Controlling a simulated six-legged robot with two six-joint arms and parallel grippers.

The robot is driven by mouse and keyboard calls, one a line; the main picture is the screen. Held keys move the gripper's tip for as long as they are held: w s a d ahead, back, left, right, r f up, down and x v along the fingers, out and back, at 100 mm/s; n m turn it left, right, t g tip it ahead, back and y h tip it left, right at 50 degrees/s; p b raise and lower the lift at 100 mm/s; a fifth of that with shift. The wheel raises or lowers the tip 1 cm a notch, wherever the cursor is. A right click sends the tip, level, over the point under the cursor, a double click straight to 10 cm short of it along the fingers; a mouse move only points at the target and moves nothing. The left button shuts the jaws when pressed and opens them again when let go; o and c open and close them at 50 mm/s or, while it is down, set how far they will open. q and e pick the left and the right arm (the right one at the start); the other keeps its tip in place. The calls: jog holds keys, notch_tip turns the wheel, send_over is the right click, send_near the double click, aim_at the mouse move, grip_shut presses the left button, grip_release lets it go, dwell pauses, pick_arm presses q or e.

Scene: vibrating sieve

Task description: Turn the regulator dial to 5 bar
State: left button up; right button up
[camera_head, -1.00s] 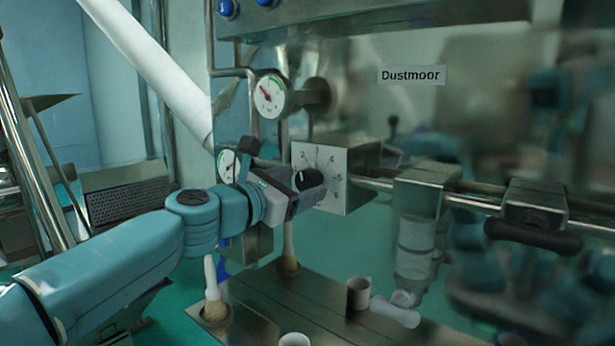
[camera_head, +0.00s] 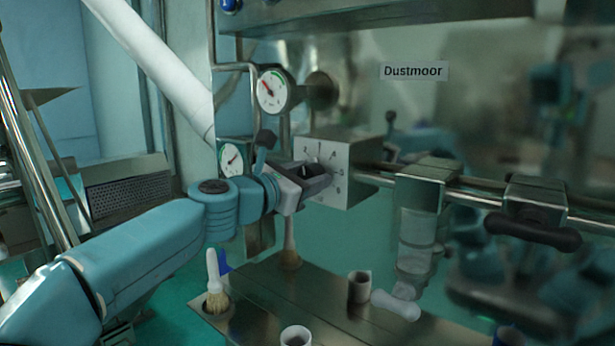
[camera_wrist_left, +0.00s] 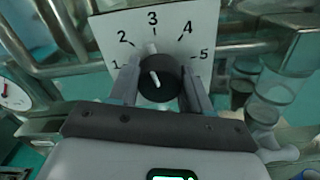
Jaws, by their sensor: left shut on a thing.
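The regulator dial is a black knob (camera_wrist_left: 158,78) on a pale numbered plate (camera_wrist_left: 175,30). The plate is marked 1 to 5 in the left wrist view. The white line on the knob tilts slightly left of straight up, roughly between 2 and 3. My left gripper (camera_wrist_left: 158,88) is shut on the knob, with one finger on each side. In the head view, the left gripper (camera_head: 316,174) reaches the front of the regulator box (camera_head: 356,172) and hides much of the knob. My right gripper is not in view.
An upper gauge (camera_head: 272,90) and a lower gauge (camera_head: 231,160) are left of the box. Pipes run right to a metal block (camera_head: 421,190). Below, a steel bench (camera_head: 262,292) holds a brush (camera_head: 215,285) and small cups (camera_head: 359,287). A shiny steel panel reflects behind.

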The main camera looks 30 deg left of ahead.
pick_arm(q)
jog(key=m+b, duration=0.1)
jog(key=m, duration=0.3)
jog(key=shift+m, duration=0.4)
jog(key=m+b, duration=0.2)
jog(key=m, duration=0.2)
jog(key=shift+m, duration=0.3)
jog(key=m+b, duration=0.1)
jog(key=m, duration=0.3)
jog(key=m+b, duration=0.2)
jog(key=m, duration=0.2)
jog(key=shift+d+f+m, duration=0.1)
jog(key=shift+m, duration=0.4)
jog(key=o, duration=1.1)
jog(key=shift+c, duration=0.2)
